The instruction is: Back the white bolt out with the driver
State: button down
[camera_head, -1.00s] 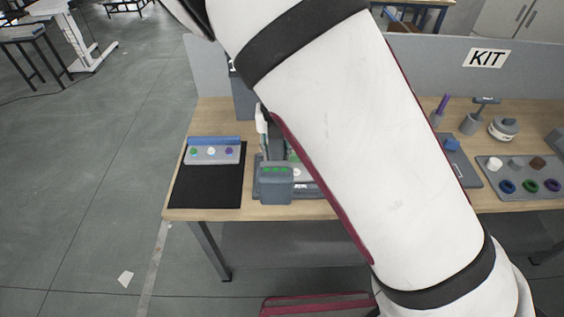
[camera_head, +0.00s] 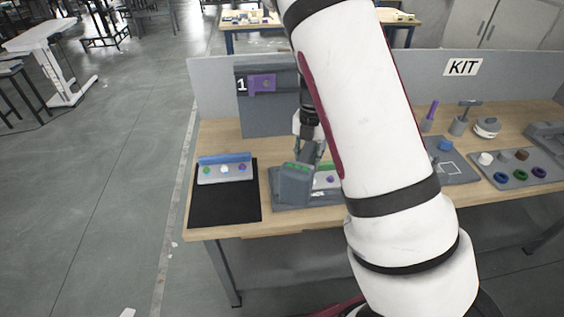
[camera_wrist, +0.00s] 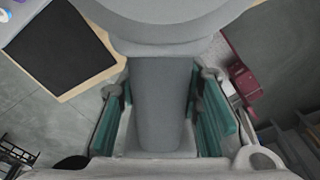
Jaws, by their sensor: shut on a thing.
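My gripper (camera_head: 309,150) is shut on a grey block-like tool body, taken as the driver (camera_head: 295,186), with green marks on its top. The driver leans slightly over the left part of a grey fixture (camera_head: 285,205) on the table. In the wrist view, teal finger pads (camera_wrist: 165,110) flank the driver's grey body (camera_wrist: 163,95), and its wide round part fills the top. A purple bolt (camera_head: 330,180) shows on the fixture right of the driver. I cannot see a white bolt there; the driver and my arm hide part of it. The driver's tip is hidden.
A light panel (camera_head: 212,178) with green, white and purple round pieces stands on a black mat (camera_head: 225,207) at left. A tall grey board (camera_head: 262,120) stands behind. At right are a tool holder (camera_head: 459,127) and a parts tray (camera_head: 510,180).

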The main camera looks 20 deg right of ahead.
jog(key=shift+f, duration=0.2)
notch_tip(320, 180, down, 6)
jog(key=b, duration=0.2)
jog(key=shift+f, duration=0.15)
dwell(0.3)
jog(key=shift+f+b, duration=0.3)
jog(key=shift+f, duration=0.3)
dwell(1.7)
jog(key=shift+s+f+p, duration=0.1)
jog(key=shift+p, duration=0.25)
dwell(1.4)
jog(key=shift+d+r+p, duration=0.15)
jog(key=shift+r+p, duration=0.35)
dwell(1.8)
